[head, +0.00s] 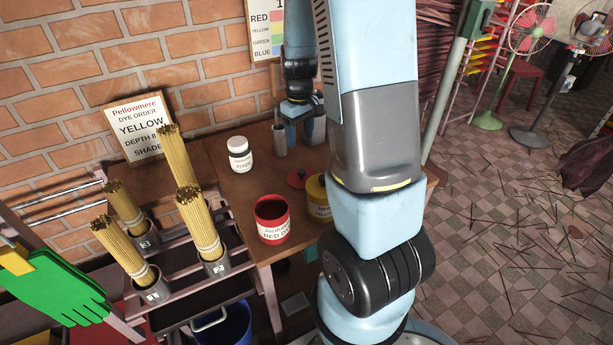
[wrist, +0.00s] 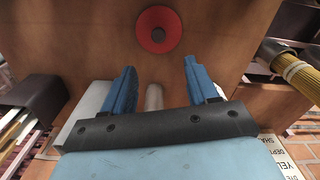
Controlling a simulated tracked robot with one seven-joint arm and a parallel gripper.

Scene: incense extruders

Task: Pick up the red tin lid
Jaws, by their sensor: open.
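In the head view my gripper (head: 300,134) is over the back of the table, behind the lid. The red tin (head: 272,222) stands without a lid in front of the lid.
A yellow tin (head: 318,198) stands close right of the lid, partly hidden by my arm. A white jar (head: 239,155) stands at the table's left. A grey cylinder (wrist: 154,97) shows between my fingers. Pots of yellow sticks (head: 204,228) stand left of the table. A brick wall is behind.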

